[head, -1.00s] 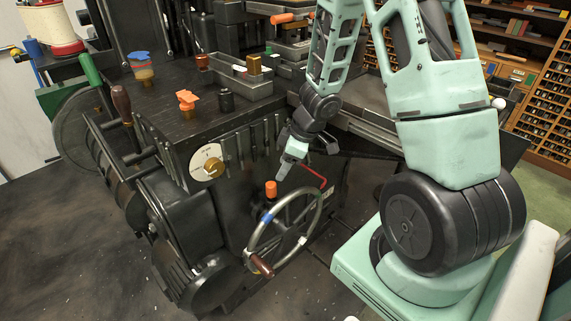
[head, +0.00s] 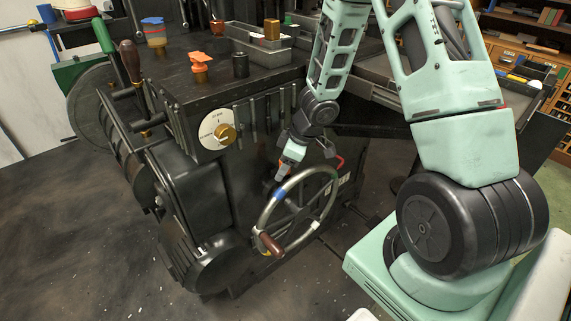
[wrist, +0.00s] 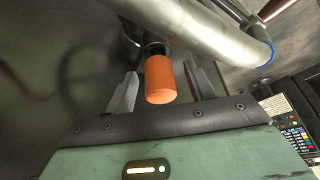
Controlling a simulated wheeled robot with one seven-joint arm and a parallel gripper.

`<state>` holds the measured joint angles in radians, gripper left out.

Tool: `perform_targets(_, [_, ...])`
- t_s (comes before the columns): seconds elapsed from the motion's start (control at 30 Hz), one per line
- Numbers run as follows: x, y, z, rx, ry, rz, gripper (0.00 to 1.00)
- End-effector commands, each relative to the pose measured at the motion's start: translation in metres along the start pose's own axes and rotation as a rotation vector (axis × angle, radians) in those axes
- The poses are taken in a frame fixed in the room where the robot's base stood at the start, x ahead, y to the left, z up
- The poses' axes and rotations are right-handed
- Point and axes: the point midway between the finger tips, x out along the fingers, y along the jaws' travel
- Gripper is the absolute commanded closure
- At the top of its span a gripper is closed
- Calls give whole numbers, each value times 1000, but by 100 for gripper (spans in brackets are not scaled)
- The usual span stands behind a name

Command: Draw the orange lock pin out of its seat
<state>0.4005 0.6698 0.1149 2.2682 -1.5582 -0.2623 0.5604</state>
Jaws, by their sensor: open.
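The orange lock pin (wrist: 159,78) shows in the wrist view as a short orange cylinder on a dark stem. It is between the two fingers of my gripper (wrist: 162,88), with a gap on each side. My gripper is open and does not grip it. In the head view my gripper (head: 281,176) points down at the upper rim of the handwheel (head: 327,203), by the machine's dark front. The pin cannot be made out there; my gripper seems to cover it. The pin's seat is mostly hidden.
The wheel's thick grey rim (wrist: 205,30) passes close above the pin in the wrist view. A brown crank handle (head: 270,244) sits on the wheel. A white dial with a brass knob (head: 225,133) and hanging tools are left of my gripper.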

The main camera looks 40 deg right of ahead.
Motion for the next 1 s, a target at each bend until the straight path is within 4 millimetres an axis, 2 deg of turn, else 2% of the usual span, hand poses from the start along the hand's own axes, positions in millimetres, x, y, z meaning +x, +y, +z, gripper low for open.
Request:
perform_targets(0.03, [0, 0, 0, 0, 0, 0, 46])
perform_targets(0.2, [0, 0, 0, 0, 0, 0, 93])
perform_targets(0.27, [0, 0, 0, 0, 0, 0, 95])
perform_targets(0.3, [0, 0, 0, 0, 0, 0, 80])
perform_targets(0.37, [0, 0, 0, 1, -1, 0, 97])
perform_targets(0.4, [0, 0, 0, 1, -1, 0, 100])
perform_targets(1.0, [-8, 0, -3, 1, -1, 0, 100])
